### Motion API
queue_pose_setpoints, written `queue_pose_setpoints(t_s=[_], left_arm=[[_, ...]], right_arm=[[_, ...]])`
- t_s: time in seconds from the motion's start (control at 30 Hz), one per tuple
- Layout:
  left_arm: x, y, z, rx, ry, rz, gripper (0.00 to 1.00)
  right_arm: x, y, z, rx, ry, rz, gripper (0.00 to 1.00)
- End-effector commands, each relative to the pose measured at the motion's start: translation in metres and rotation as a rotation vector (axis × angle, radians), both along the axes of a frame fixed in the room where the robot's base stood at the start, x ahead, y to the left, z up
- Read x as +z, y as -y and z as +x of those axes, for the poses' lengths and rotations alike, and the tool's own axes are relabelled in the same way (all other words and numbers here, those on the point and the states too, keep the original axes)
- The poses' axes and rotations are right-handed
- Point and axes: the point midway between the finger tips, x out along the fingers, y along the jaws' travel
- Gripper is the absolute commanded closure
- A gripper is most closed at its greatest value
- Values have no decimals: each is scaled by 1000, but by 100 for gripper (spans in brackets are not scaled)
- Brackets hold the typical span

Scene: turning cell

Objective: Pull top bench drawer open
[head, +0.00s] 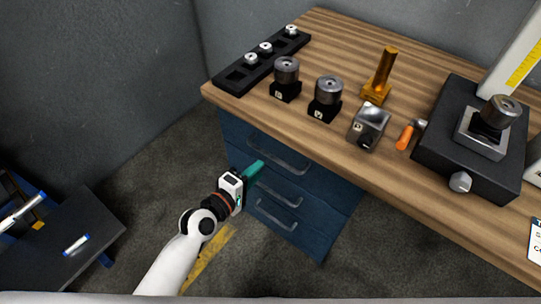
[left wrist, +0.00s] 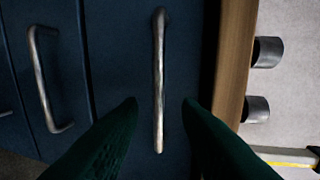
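The top bench drawer (head: 240,137) is the uppermost blue front under the wooden top, and it looks shut. Its metal bar handle (head: 278,157) also shows upright in the left wrist view (left wrist: 158,75). My left gripper (head: 257,168) is in front of the drawers, near the left end of that handle. In the left wrist view its two dark green fingers (left wrist: 161,103) are apart, one on each side of the handle's lower part, with nothing gripped. I cannot tell how far the tips are from the drawer front. My right gripper is not in view.
Two lower drawers have similar handles (head: 280,190). The bench top (head: 330,40) carries a black socket rack (head: 236,77), several fixtures, an orange-handled tool (head: 405,135) and a black gauge stand (head: 455,150). A dark low table (head: 70,235) stands at left. The floor between is clear.

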Motion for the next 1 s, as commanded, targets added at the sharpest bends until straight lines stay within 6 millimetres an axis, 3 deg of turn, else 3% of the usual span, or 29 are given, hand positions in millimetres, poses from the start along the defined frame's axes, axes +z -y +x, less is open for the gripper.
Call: queue_pose_setpoints(t_s=[0.1,0.33,0.8,0.87,1.0], left_arm=[[-4,16,22,0,1,0,69],[-14,37,52,0,2,3,69],[-17,46,64,0,1,5,69],[-17,46,64,0,1,5,75],[-17,46,64,0,1,5,98]], right_arm=[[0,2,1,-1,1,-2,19],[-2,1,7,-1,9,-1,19],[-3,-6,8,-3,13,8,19],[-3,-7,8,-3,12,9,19],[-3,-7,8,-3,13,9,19]])
